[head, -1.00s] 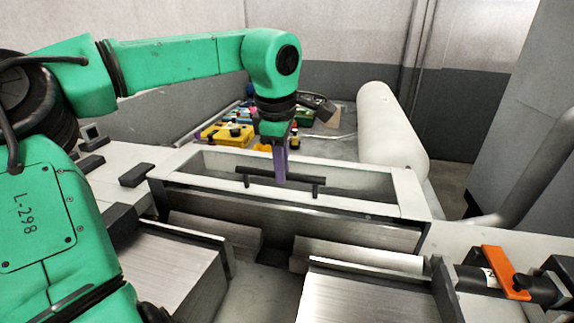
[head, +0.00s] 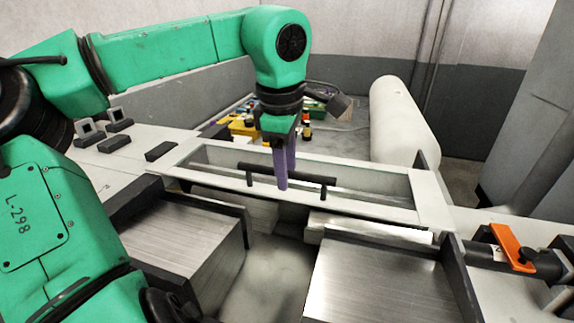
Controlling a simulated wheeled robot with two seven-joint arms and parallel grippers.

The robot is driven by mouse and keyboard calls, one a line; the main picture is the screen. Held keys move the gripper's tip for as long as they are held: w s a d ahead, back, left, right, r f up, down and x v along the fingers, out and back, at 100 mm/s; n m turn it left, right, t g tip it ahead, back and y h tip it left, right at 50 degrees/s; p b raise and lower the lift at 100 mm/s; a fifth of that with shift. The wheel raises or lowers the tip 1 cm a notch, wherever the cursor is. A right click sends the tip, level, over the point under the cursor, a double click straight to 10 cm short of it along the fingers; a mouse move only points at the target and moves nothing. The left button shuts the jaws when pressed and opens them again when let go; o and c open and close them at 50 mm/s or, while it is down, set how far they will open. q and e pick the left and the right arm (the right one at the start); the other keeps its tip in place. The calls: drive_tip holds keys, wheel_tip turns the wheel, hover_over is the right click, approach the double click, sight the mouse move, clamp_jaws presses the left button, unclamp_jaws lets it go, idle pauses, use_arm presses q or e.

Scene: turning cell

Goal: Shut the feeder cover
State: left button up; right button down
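The feeder cover (head: 232,175) is a pale frame around a see-through pane, with a dark bar handle (head: 317,179) on two short posts. It lies across the middle of the head view, its near edge above the metal blocks. I cannot tell how far it stands open. My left gripper (head: 284,172) points down at the handle. Its purple fingers straddle the bar, one in front and one partly hidden behind, and look closed on it. My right gripper is out of view.
Brushed metal blocks (head: 368,278) stand in front, with an open gap between left and right ones. An orange clamp (head: 512,247) is at the right. A white roll (head: 403,120) and small coloured items lie behind the cover. Dark blocks stand at the left.

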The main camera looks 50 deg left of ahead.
use_arm(q)
drive_tip(key=shift+r, duration=0.15)
wheel_tip(320, 180, up, 14)
drive_tip(key=s+d, duration=0.1)
drive_tip(key=s, duration=0.1)
drive_tip(key=shift+s+d, duration=0.2)
drive_tip(key=shift+s, duration=0.05)
